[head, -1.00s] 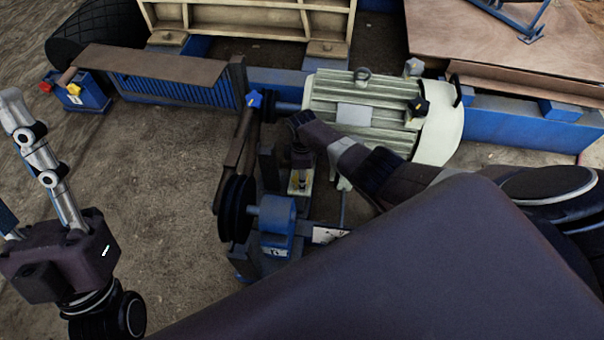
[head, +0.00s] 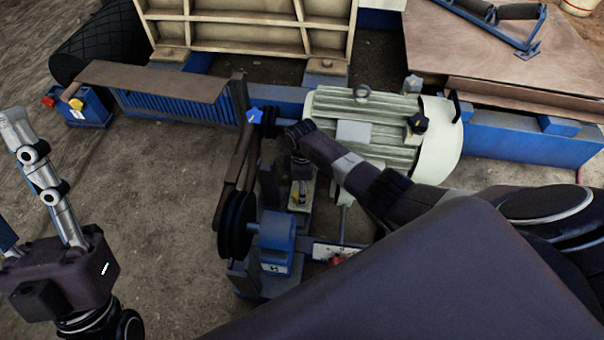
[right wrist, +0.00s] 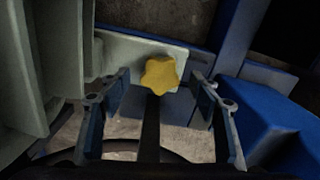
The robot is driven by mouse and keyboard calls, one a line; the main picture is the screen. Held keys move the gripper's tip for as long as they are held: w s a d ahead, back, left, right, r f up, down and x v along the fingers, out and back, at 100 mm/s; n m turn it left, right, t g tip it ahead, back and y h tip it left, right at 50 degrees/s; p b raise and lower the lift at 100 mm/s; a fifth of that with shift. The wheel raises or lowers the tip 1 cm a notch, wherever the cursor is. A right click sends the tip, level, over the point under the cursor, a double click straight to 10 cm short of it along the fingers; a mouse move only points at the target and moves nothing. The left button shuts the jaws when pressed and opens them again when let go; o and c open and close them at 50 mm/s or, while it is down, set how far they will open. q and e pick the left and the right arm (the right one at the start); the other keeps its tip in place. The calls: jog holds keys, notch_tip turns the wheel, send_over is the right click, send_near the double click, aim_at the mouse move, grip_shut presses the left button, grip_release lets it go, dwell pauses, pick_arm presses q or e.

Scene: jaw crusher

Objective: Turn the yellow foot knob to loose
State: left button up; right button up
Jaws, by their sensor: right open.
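The yellow foot knob (right wrist: 160,75) is a star-shaped knob on a pale plate in the right wrist view. My right gripper (right wrist: 157,97) is open, with one blue-padded finger to each side of the knob's place in the picture. No contact shows. In the head view my right gripper (head: 299,193) points down between the motor and the belt pulley, and the knob is mostly hidden there. My left gripper (head: 25,175) is at the left edge, away from the machine and partly cut off, so its jaw opening is unclear.
The pale green motor (head: 375,130) stands close beside my right gripper. A black pulley (head: 236,225) and blue bearing block (head: 277,240) stand in front. Bare ground lies left.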

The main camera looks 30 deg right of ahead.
notch_tip(320, 180, up, 9)
jog(key=shift+r, duration=0.2)
dwell(0.3)
dwell(0.4)
